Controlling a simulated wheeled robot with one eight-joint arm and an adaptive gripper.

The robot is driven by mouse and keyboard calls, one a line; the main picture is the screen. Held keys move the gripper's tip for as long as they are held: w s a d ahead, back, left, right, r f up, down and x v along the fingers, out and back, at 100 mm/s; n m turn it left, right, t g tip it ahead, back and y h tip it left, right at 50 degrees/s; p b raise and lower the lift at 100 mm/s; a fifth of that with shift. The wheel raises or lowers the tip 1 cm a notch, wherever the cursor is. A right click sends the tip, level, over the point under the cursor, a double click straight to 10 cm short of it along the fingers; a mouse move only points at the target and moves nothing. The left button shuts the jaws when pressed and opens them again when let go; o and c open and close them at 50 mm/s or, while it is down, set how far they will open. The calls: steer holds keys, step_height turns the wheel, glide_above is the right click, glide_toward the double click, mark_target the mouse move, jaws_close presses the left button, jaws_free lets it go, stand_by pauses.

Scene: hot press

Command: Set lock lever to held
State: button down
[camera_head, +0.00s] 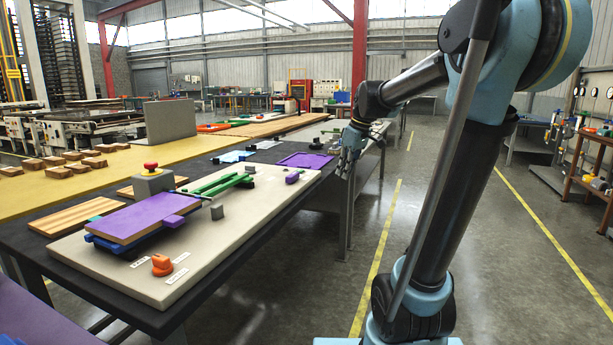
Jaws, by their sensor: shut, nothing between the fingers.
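A small orange piece (162,265), which looks like the lock lever, stands at the near end of the pale base plate (235,232). Small white labels lie on both sides of it, too small to read, so its setting cannot be told. My gripper (349,152) is shut and empty. It hangs pointing down by the right edge of the table, well right of and beyond the orange piece, touching nothing that I can see.
Wooden blocks (72,156) lie on the yellow surface behind. The floor right of the table is clear.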

steer(key=w+a+r+n, duration=0.2)
steer(key=w+a, duration=0.1)
steer(key=w, duration=0.3)
steer(key=w+a+r+n+y, duration=0.1)
steer(key=w+a+n, duration=0.1)
steer(key=w, duration=0.3)
steer(key=shift+w+a+r, duration=0.35)
steer(key=shift+w+a, duration=0.05)
steer(key=shift+a, duration=0.1)
glide_toward(302, 181)
step_height(302, 181, down, 5)
steer(key=d, duration=0.2)
steer(key=shift+w+a+f, duration=0.15)
steer(key=shift+w+a, duration=0.05)
steer(key=shift+a, duration=0.4)
steer(key=shift+w+a+f, duration=0.15)
steer(key=shift+w+a, duration=0.05)
steer(key=shift+a, duration=0.35)
steer(key=shift+w+a, duration=0.2)
steer(key=shift+a, duration=0.35)
steer(key=shift+a, duration=0.2)
